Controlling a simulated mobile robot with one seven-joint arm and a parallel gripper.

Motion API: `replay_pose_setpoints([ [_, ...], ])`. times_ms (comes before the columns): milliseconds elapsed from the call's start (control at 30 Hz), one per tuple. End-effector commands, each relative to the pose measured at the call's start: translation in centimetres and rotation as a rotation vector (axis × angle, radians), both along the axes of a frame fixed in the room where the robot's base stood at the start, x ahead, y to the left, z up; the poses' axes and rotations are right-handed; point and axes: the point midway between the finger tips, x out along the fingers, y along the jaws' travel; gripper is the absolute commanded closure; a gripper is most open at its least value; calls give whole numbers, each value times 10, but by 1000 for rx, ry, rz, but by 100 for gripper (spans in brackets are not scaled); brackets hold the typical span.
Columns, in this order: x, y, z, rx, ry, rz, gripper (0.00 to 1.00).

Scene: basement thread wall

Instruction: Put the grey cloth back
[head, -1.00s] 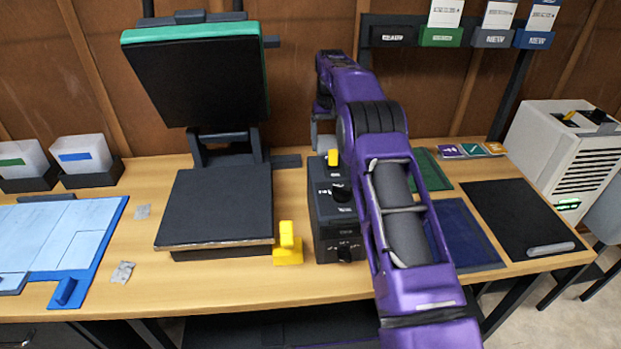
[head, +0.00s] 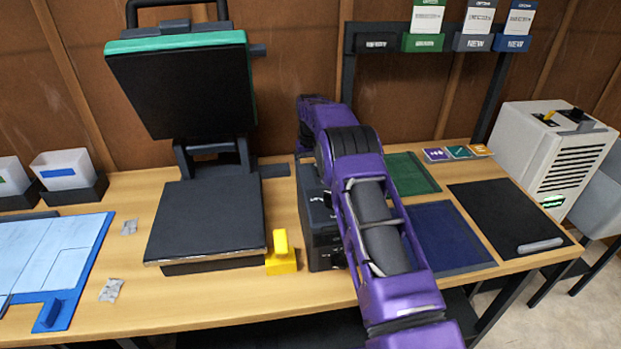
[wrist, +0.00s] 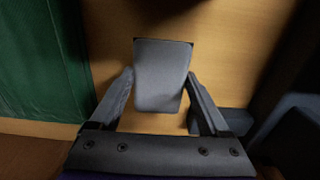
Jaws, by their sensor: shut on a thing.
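In the wrist view my gripper (wrist: 160,78) is shut on a smooth grey pad-like piece, which I take to be the grey cloth (wrist: 161,72). It lies between the two fingers and sticks out past their tips, over bare wooden tabletop. A green mat (wrist: 40,60) is at the left of that view. In the head view my purple arm hides the gripper and the cloth; the green mat (head: 411,174) shows beside the arm. Whether the cloth touches the tabletop I cannot tell.
A dark control box (head: 318,215) stands by my arm, partly hidden. A press with a raised lid (head: 184,85) and a yellow block (head: 282,254) are to its left. A blue mat (head: 450,238) and black mat (head: 505,215) lie right. A dark rack (head: 378,42) stands behind.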

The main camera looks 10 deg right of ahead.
Motion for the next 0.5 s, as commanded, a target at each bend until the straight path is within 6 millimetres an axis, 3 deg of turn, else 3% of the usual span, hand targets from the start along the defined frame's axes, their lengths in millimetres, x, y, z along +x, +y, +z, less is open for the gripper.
replay_pose_setpoints([
  [400,0,0,-9,0,-1,0,72],
  [433,0,0,-8,0,-1,0,16],
  [500,0,0,-8,0,-1,0,4],
])
